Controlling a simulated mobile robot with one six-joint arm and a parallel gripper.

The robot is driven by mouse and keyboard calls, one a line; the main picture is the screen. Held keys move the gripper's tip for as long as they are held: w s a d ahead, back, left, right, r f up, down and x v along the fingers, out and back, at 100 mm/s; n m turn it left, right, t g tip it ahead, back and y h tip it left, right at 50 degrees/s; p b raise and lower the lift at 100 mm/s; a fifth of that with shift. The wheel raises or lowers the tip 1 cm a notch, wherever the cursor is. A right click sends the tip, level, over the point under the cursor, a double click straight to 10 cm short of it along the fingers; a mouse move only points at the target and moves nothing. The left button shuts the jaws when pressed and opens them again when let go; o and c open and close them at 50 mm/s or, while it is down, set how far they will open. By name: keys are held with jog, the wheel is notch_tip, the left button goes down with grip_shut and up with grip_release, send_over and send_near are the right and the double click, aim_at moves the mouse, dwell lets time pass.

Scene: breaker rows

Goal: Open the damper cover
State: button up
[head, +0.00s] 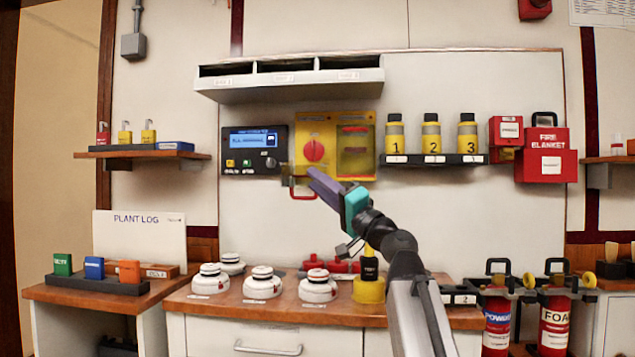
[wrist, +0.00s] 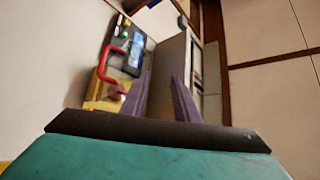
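A yellow panel (head: 302,118) is mounted on the wall, with a red round knob (head: 314,151) on its left half. Its right half is a yellow framed section (head: 356,163) that looks like a cover; I cannot tell whether this is the damper cover. A red U-shaped handle (head: 303,196) shows at the panel's lower left edge. It also shows in the wrist view (wrist: 110,62). My gripper (head: 314,176) is in front of the panel's lower part, partly hiding it. In the wrist view its purple fingers (wrist: 160,98) are apart with nothing between them. The handle lies left of the fingers.
A dark control box (head: 254,150) with a blue screen adjoins the panel's left. A grey shelf unit (head: 290,90) juts out above. Yellow bottles (head: 431,135) stand on a shelf to the right. A counter (head: 240,308) with white detectors (head: 262,285) lies below.

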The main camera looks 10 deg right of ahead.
jog(key=shift+s+r+p, duration=0.2)
jog(key=shift+s+p, duration=0.4)
jog(key=shift+s, duration=1.65)
jog(key=shift+a, duration=0.1)
